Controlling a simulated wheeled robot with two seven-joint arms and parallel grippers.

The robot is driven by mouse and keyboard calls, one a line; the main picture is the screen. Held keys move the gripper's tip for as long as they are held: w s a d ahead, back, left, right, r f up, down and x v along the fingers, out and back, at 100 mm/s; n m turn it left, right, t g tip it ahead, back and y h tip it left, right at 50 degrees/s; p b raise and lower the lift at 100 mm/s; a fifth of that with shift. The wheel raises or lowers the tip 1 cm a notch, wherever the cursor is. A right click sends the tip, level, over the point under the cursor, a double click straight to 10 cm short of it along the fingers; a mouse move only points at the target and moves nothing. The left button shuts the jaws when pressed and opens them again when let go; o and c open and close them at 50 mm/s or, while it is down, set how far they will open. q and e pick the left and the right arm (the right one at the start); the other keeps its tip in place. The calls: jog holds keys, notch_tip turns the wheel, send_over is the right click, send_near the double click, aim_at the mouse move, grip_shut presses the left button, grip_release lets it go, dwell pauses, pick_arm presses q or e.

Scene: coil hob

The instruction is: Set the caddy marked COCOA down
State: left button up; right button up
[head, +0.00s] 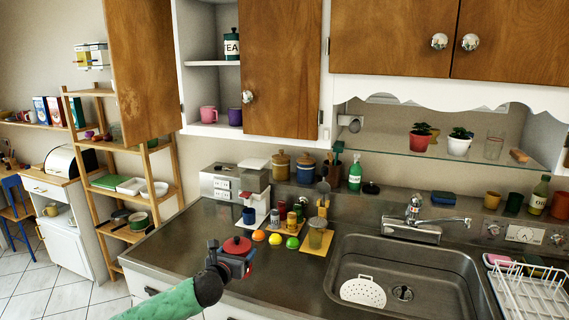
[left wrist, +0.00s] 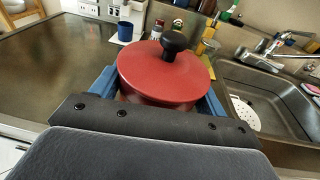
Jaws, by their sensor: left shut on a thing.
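A red caddy with a domed red lid and a black knob (head: 237,245) is in my left gripper (head: 236,262), near the front of the counter, left of the sink. In the left wrist view, the red lid (left wrist: 150,72) fills the space between the blue fingers, which are shut around the caddy's body. The caddy looks upright. Its marking is hidden, so I cannot read COCOA on it. I cannot tell whether its base touches the counter. My right gripper is not in view.
The counter (head: 185,245) is bare to the left of the caddy. Behind it are several fruits, jars, a blue mug (head: 249,216) and a white machine (head: 257,180). The sink (head: 350,255) lies to the right. A green TEA caddy (head: 231,45) stands in the open cupboard.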

pick_arm(q)
jog(key=s+a+f+n+y+b, duration=0.1)
jog(key=s+a+f+y, duration=0.1)
jog(key=s+f, duration=0.4)
jog(key=s+a+f+n+y+b, duration=0.2)
jog(key=s+a+f, duration=0.2)
jog(key=s, duration=1.3)
notch_tip(320, 180, down, 3)
jog(key=shift+r+t, duration=0.2)
jog(key=shift+t, duration=0.2)
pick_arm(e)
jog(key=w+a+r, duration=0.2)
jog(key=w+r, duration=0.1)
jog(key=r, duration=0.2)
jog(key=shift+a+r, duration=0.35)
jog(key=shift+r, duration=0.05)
